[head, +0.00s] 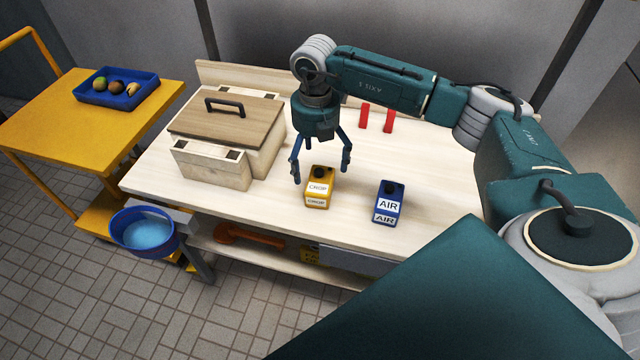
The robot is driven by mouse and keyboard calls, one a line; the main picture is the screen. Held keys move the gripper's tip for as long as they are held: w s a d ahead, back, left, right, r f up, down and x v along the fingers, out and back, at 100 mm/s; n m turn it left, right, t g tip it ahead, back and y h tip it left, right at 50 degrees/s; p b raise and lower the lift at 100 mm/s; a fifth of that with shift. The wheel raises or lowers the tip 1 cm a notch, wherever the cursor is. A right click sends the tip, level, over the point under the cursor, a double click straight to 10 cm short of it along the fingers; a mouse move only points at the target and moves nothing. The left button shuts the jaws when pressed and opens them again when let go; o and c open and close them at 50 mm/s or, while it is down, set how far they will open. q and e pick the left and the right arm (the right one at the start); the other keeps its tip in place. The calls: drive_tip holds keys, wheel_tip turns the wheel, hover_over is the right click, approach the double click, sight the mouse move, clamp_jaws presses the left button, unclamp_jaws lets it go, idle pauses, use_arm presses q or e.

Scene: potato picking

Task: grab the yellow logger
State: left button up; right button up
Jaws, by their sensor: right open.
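The yellow logger (319,189) stands upright on the pale wooden table (240,221), with a dark knob on top and white labels reading CROP. My right gripper (321,175) is open, pointing down, with its fingers just above and behind the yellow logger. Nothing shows held between the fingers. My left gripper is not in the picture.
A blue AIR logger (388,205) stands to the right of the yellow one. A wooden box (215,180) with a handled lid sits left. Two red blocks (364,116) stand behind. A yellow cart (40,125) with a blue tray (92,99) and a blue bucket (120,240) are farther left.

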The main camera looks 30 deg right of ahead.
sight(315, 178)
drive_tip(key=shift+f, duration=0.95)
drive_tip(key=f, duration=0.1)
drive_tip(key=f+p, duration=0.1)
drive_tip(key=f, duration=0.1)
drive_tip(key=f+p, duration=0.1)
drive_tip(key=shift+s+a+f, duration=0.25)
drive_tip(key=shift+a+f, duration=0.15)
drive_tip(key=shift+f, duration=0.3)
drive_tip(key=c, duration=1.3)
